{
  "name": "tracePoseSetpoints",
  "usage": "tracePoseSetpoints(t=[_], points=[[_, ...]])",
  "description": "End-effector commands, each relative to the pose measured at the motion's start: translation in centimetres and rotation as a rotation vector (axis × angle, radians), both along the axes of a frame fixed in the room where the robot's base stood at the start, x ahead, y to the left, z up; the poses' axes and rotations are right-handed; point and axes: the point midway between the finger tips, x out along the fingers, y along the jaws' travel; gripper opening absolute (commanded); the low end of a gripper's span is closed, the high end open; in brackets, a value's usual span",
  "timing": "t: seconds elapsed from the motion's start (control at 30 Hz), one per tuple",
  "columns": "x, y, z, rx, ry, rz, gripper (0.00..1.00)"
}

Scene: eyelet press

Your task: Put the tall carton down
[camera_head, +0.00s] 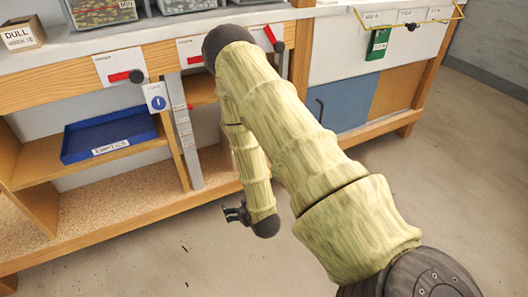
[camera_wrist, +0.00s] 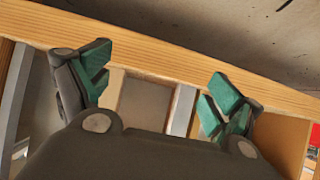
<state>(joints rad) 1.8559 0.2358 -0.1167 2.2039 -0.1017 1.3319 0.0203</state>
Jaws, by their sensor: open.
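My gripper (camera_head: 238,214) hangs low in front of the bench in the head view, near the lower shelf edge. In the wrist view my gripper (camera_wrist: 160,84) has its two green-padded fingers wide apart, with nothing between them. I see no tall carton that I can pick out in either view. A small brown carton labelled "DULL" (camera_head: 22,36) sits on the bench top at the far left; I cannot tell whether it is the one meant.
A blue tray (camera_head: 108,136) lies on a shelf under the bench. Bins of small parts (camera_head: 100,12) stand on the bench top. A red-handled switch (camera_head: 272,37) is on the bench front. A blue cabinet door (camera_head: 343,99) is to the right. The floor (camera_head: 455,170) at right is clear.

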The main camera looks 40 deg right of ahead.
Motion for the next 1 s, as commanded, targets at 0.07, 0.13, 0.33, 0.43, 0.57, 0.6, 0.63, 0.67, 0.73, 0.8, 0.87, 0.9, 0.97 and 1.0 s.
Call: tracePoseSetpoints(t=[0.07, 0.13, 0.33, 0.43, 0.57, 0.6, 0.63, 0.67, 0.73, 0.8, 0.87, 0.9, 0.97, 1.0], points=[[-4.6, 3.2, -3.0, 0.028, 0.172, 0.026, 0.92], [-8.9, 5.7, -5.0, 0.049, 0.321, 0.046, 0.92], [-21.5, 11.2, -7.8, 0.089, 0.708, 0.098, 0.92], [-26.1, 12.7, -7.9, 0.098, 0.842, 0.115, 0.92], [-29.6, 13.6, -7.6, 0.104, 0.944, 0.129, 0.92], [-30.1, 13.7, -7.6, 0.104, 0.959, 0.131, 0.92], [-30.3, 13.8, -7.6, 0.105, 0.966, 0.131, 0.92], [-30.5, 13.8, -7.5, 0.104, 0.970, 0.132, 0.92], [-30.6, 13.8, -7.5, 0.105, 0.973, 0.132, 0.92], [-30.5, 13.8, -7.5, 0.106, 0.972, 0.131, 0.92], [-30.5, 13.8, -7.5, 0.105, 0.971, 0.131, 0.92], [-30.5, 13.8, -7.5, 0.105, 0.971, 0.131, 0.92], [-30.5, 13.8, -7.4, 0.105, 0.971, 0.131, 0.92], [-30.5, 13.8, -7.3, 0.105, 0.970, 0.131, 0.92]])
